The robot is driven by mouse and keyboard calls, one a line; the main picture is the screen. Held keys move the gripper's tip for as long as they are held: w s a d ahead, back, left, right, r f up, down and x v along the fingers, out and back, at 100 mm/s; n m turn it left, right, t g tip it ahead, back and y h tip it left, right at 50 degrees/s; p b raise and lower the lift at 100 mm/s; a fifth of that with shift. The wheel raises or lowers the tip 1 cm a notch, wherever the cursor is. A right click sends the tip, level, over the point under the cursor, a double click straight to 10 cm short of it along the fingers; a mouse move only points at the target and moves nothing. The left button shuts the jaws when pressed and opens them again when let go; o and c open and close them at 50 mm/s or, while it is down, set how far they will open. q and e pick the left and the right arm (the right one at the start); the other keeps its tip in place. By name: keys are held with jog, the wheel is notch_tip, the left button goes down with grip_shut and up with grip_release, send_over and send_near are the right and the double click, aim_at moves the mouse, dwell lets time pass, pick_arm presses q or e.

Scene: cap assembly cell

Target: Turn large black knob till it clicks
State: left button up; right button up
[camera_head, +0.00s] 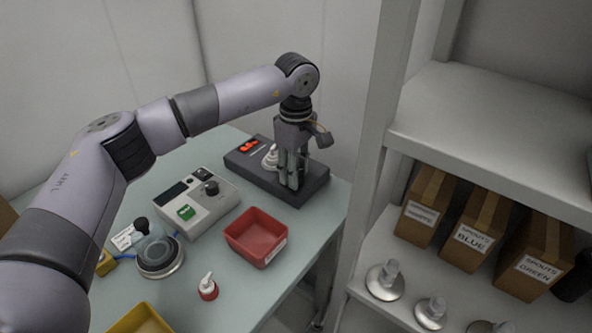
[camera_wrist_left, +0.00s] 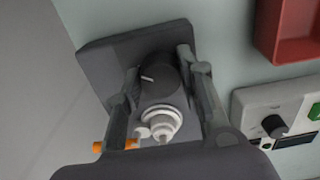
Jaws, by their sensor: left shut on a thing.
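The large black knob (camera_wrist_left: 156,76), round with a white pointer line, sits on top of a dark box (camera_wrist_left: 103,58) in the left wrist view. My left gripper (camera_wrist_left: 159,66) points down over this box, with one finger on each side of the knob, shut on it. In the head view the box (camera_head: 315,185) is at the back right of the table. There my left gripper (camera_head: 290,182) is over its right part and hides the knob. A white stepped piece (camera_head: 270,157) stands on the box beside the fingers. My right gripper is not in view.
A grey control box (camera_head: 215,209) with a small black knob and green button stands left of the dark box. A red tray (camera_head: 257,238) is in front. A clear domed jar (camera_head: 157,250), a small red-white bottle (camera_head: 208,288) and a yellow tray (camera_head: 140,322) are nearer. A shelf upright (camera_head: 378,130) rises at right.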

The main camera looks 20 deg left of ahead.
pick_arm(q)
jog(key=shift+r, duration=0.1)
dwell(0.3)
jog(key=o, duration=1.2)
jog(key=shift+c, duration=0.2)
notch_tip(320, 180, up, 12)
jog(key=shift+s, duration=0.1)
